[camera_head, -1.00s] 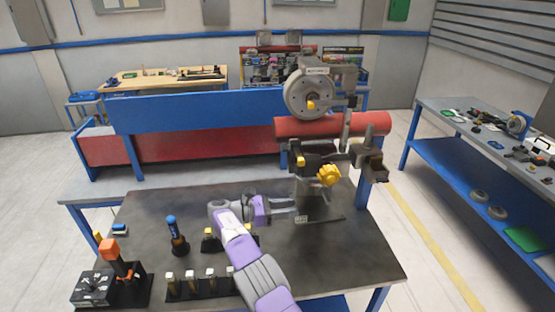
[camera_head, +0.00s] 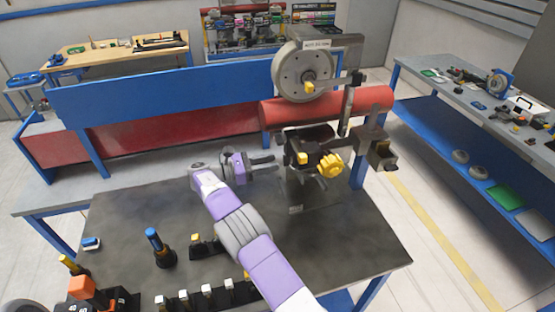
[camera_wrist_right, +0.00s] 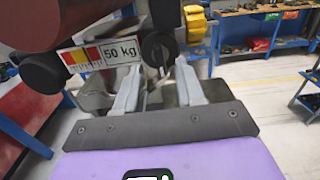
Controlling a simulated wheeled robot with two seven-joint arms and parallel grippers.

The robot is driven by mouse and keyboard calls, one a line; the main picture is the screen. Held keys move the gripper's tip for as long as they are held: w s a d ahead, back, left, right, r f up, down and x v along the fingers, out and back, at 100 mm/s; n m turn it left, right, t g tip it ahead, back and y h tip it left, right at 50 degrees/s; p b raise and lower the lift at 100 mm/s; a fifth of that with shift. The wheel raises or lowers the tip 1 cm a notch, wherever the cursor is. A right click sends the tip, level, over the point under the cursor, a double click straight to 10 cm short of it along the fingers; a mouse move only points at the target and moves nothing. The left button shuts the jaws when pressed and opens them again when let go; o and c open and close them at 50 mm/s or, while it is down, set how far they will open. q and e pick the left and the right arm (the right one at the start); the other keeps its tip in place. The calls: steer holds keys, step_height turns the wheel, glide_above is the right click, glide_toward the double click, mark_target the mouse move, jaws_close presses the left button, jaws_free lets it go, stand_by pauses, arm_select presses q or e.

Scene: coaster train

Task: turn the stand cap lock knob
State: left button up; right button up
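The stand on the table carries a grey disc wheel (camera_head: 303,72), a large yellow lobed knob (camera_head: 330,164) and a small yellow knob (camera_head: 302,158). In the right wrist view a round black knob (camera_wrist_right: 158,47) sits beside a "50 kg" label (camera_wrist_right: 100,54); I cannot tell which knob is the stand cap lock knob. My right gripper (camera_head: 274,166) is just left of the stand, pointing at it, with its fingers apart and nothing held. In the right wrist view its fingertips (camera_wrist_right: 157,75) are close below the black knob; contact is unclear. My left gripper is out of view.
A red cylinder (camera_head: 350,108) lies behind the stand. A blue-topped tool (camera_head: 154,240), a row of small posts (camera_head: 208,292) and an orange-topped piece (camera_head: 82,288) stand at the front left. The dark tabletop (camera_head: 345,235) right of my arm is clear.

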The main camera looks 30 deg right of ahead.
mark_target(287, 160)
steer(key=x, duration=0.3)
steer(key=shift+d, duration=0.3)
jaws_close()
